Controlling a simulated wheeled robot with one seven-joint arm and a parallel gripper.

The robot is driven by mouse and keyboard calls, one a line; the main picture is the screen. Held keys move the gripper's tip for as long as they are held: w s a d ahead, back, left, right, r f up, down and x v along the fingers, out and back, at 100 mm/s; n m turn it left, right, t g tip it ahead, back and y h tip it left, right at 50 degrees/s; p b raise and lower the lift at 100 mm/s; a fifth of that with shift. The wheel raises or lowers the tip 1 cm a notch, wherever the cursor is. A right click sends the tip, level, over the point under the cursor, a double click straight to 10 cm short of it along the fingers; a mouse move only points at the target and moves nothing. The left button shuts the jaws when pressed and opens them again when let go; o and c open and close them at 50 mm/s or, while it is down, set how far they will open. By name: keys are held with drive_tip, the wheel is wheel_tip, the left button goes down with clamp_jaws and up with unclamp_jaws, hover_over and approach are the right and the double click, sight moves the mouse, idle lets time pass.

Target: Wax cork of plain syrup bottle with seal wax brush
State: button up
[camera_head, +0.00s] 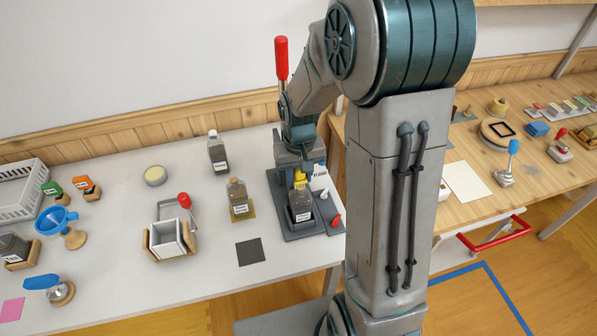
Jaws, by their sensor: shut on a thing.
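My gripper (301,168) points down over a grey stand on the table, partly covered by my arm. It is shut on a small yellow thing (301,176), directly above a dark bottle with a white label (300,203). I cannot tell if the yellow thing is a cork or part of a tool, nor if it touches the bottle. The bottle stands upright on the stand's dark grey base (297,234). Another labelled bottle (238,200) with a tan top stands on a yellow mat. I cannot read which is plain syrup. No wax brush can be clearly identified.
A grey bottle with a white cap (217,153) is behind. A dark square (250,253) lies in front. An upright red handle (281,59) rises beside my arm.

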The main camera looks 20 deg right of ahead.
drive_tip(key=shift+s, duration=2.35)
wheel_tip(320, 180, up, 7)
drive_tip(key=p, duration=0.4)
drive_tip(key=shift+p, duration=0.4)
